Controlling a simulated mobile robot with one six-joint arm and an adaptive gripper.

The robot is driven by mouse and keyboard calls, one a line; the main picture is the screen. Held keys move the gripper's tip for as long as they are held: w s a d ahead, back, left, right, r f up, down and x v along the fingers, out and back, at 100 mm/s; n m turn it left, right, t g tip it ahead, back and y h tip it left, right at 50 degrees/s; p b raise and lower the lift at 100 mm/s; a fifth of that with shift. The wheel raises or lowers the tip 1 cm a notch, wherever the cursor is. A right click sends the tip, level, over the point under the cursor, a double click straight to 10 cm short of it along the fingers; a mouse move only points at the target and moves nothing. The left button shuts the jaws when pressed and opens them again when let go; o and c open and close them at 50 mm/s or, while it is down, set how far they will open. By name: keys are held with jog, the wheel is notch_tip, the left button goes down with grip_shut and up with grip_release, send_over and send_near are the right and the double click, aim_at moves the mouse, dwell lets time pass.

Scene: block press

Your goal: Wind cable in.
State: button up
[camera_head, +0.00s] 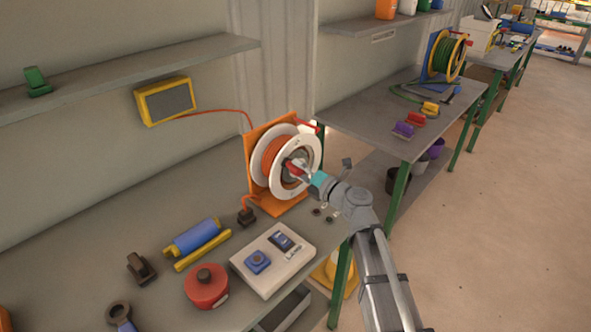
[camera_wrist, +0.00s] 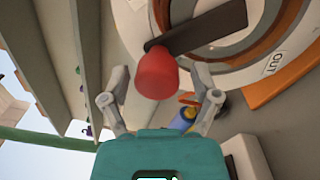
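The cable reel has white flanges (camera_head: 309,146) and an orange frame (camera_head: 262,187). Orange cable (camera_head: 272,160) is wound on its drum, and a short end hangs to a dark plug (camera_head: 246,217) on the bench. The reel's crank has a dark arm (camera_wrist: 205,27) and a red knob (camera_wrist: 158,74). My gripper (camera_head: 302,169) is at the front of the reel. In the wrist view my gripper (camera_wrist: 165,89) is open, with the knob between its fingertips and gaps at both sides. An "OUT" label (camera_wrist: 274,63) shows on the reel.
A switch box (camera_head: 273,262), a red round object (camera_head: 206,286) and a blue and yellow tool (camera_head: 195,237) lie on the bench. A yellow-framed lamp (camera_head: 166,101) hangs on the wall. Another reel (camera_head: 452,56) stands on the far bench. Open floor lies right.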

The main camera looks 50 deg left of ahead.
jog(key=shift+s+a, duration=0.1)
jog(key=shift+s, duration=0.1)
dwell(0.5)
jog(key=w+d+f+n+t+h+p, duration=0.1)
jog(key=w+d+f+n+h, duration=0.35)
jog(key=d, duration=0.65)
jog(key=w+d+f+n+t+h+p, duration=0.1)
jog(key=w+d+f+n+p, duration=0.1)
jog(key=w+d+n, duration=0.7)
jog(key=w+d+f+n+t+h+p, duration=0.1)
jog(key=w+d+f+n+h, duration=0.35)
jog(key=d, duration=0.95)
jog(key=s+d+n+h, duration=0.1)
jog(key=d+n, duration=0.3)
jog(key=d, duration=0.8)
jog(key=s+d+f+n+h+p, duration=0.1)
jog(key=d+n+h, duration=0.3)
jog(key=d, duration=0.9)
jog(key=s+d+f+n+h+p, duration=0.1)
jog(key=s+d+n+h, duration=0.1)
jog(key=d, duration=1)
jog(key=n+h, duration=0.1)
jog(key=n, duration=0.1)
jog(key=shift+s+d+n, duration=0.2)
jog(key=shift+s+n, duration=0.1)
jog(key=shift+s, duration=0.05)
